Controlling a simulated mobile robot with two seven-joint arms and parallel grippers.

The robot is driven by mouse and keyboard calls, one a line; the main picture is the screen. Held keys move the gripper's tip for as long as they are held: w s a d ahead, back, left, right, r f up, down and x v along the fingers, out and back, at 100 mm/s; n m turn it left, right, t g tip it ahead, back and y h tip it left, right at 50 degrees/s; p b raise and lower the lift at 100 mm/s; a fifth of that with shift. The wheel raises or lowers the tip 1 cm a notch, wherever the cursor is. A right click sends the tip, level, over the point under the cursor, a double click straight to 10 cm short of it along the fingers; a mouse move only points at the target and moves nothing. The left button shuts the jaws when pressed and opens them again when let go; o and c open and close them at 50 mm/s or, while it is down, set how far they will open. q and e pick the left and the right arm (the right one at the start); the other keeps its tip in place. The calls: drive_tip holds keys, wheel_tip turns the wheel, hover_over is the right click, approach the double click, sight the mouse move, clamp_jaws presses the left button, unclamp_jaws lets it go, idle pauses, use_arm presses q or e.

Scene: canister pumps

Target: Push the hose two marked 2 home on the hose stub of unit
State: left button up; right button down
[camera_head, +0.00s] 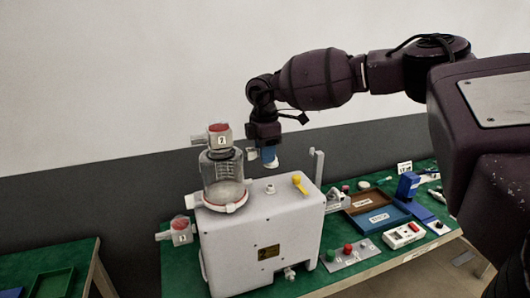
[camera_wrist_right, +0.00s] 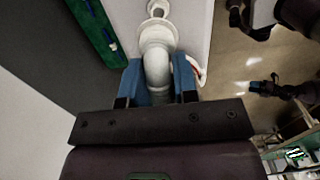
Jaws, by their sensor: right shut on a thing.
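The white pump unit (camera_head: 262,235) stands on the green bench. A small round stub (camera_head: 270,189) sits on its top. My right gripper (camera_head: 268,157) is above the unit's top, apart from it. Its blue fingers (camera_wrist_right: 159,82) are shut on a white elbow-shaped hose end (camera_wrist_right: 157,60); its pale end (camera_head: 252,154) shows beside the fingers in the head view. No mark 2 is readable on it. In the right wrist view, a white ring (camera_wrist_right: 158,8) shows beyond the elbow's flange. A dark, blue-tipped part (camera_wrist_right: 262,88), apparently my left gripper, is far off; its jaws are unclear.
A clear jar (camera_head: 222,172) with a red-marked connector (camera_head: 219,137) stands on the unit's left. Another connector (camera_head: 181,230) sits at its left side. A yellow lever (camera_head: 299,184) is on top. Trays (camera_head: 368,214) and a button plate (camera_head: 350,255) lie right of the unit.

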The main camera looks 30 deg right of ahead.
drive_tip(key=shift+a+r, duration=0.1)
drive_tip(key=shift+a, duration=0.1)
use_arm(q)
drive_tip(key=shift+a, duration=0.2)
drive_tip(key=shift+f, duration=0.1)
use_arm(e)
drive_tip(key=shift+d, duration=0.1)
drive_tip(key=shift+b, duration=0.4)
drive_tip(key=shift+f+b, duration=0.5)
drive_tip(key=shift+f, duration=0.35)
drive_tip(key=shift+f+b, duration=0.9)
drive_tip(key=shift+f, duration=1.35)
use_arm(q)
drive_tip(key=shift+w+d+f, duration=0.1)
drive_tip(key=shift+w+f, duration=0.6)
drive_tip(key=shift+f, duration=0.25)
use_arm(e)
drive_tip(key=shift+f, duration=0.15)
